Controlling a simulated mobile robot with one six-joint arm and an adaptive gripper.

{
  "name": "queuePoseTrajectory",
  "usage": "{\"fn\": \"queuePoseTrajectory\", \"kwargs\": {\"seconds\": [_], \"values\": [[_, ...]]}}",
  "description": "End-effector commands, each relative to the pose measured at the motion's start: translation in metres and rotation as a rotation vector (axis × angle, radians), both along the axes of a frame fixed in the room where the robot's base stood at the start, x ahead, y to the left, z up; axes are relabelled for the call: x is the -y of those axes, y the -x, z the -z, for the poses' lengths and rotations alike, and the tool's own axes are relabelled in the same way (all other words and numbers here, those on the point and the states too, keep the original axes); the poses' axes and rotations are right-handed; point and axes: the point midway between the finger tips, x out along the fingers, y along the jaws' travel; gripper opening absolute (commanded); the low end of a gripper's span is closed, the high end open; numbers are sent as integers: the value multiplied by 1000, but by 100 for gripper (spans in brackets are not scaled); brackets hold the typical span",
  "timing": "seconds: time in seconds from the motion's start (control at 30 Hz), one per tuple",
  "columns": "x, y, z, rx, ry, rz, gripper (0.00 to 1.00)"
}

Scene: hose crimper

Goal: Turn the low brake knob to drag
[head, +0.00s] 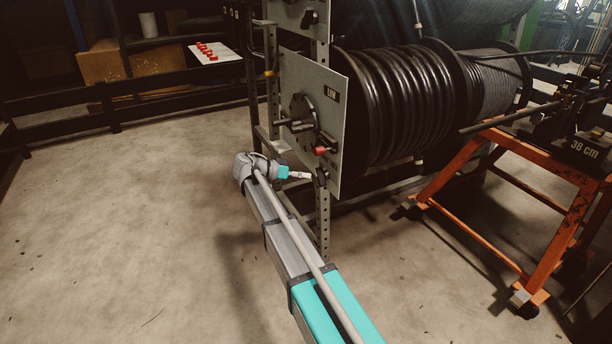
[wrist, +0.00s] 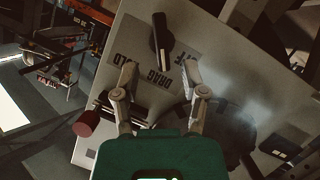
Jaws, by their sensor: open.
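The low brake knob (wrist: 158,36) is a black, elongated handle on the grey panel. In the wrist view it stands nearly upright, with a pale line toward its lower end. In the head view the knob (head: 321,177) is at the panel's lower edge, under the LOW plate. My gripper (wrist: 160,72) is open and empty. Its fingertips are just short of the knob, either side of its lower end; contact cannot be told. It also shows in the head view (head: 304,176).
A red-ended crank handle (head: 320,151) sticks out just above the knob; its red end (wrist: 86,123) is left of my fingers. A hose reel (head: 408,105) stands behind the panel (head: 300,75). An orange stand (head: 545,245) is to the right. Open floor (head: 120,230) lies left.

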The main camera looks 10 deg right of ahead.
Motion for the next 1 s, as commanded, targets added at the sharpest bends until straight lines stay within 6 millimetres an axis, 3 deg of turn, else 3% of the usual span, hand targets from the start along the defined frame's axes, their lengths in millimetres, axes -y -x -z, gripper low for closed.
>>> {"fn": "queuePoseTrajectory", "kwargs": {"seconds": [1.0], "values": [[-48, 3, -17, -1, 0, -1, 56]]}}
